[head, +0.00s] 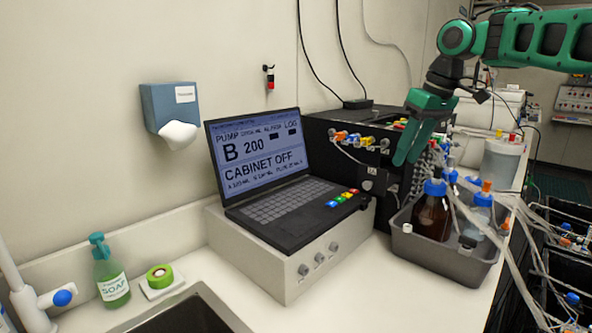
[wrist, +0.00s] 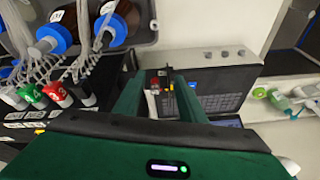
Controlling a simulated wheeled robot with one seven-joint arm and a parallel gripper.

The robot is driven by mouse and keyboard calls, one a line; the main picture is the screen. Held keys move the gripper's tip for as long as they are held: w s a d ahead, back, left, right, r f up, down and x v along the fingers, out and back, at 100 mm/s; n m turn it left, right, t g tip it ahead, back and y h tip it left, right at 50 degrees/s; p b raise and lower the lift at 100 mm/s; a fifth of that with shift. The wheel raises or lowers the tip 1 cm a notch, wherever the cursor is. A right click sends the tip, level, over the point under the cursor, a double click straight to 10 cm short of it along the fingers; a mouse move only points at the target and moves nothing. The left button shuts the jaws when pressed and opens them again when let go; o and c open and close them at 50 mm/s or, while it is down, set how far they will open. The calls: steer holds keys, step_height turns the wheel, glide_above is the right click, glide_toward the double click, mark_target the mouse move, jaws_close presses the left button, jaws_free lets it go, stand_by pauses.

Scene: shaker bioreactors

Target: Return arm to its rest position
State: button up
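My arm (head: 520,38) is green and black and reaches in from the upper right of the head view. The laptop's coloured keys (wrist: 160,84) show beyond the gap. The laptop screen reads "B 200" and "CABINET OFF".
A grey tray (head: 445,255) with a brown bottle (head: 432,215) and blue-capped bottles stands close right of my gripper, with many tubes. A soap bottle (head: 110,275), green tape roll (head: 160,276) and sink (head: 190,315) are at the left. Space above the laptop is clear.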

steer(key=s+d+f+m+g, duration=0.1)
steer(key=s+d+f+m, duration=0.3)
steer(key=s+f, duration=0.4)
steer(key=s+d+f+m+h, duration=0.1)
steer(key=s+d+f+m, duration=0.3)
steer(key=s, duration=1.3)
steer(key=s+d+f+m+g+h, duration=0.1)
steer(key=s+d+f+m, duration=0.3)
steer(key=s+f, duration=0.7)
steer(key=shift+s+d+f+m+g, duration=0.3)
steer(key=shift+s, duration=0.35)
steer(key=shift+w+f, duration=0.2)
steer(key=shift+w, duration=0.45)
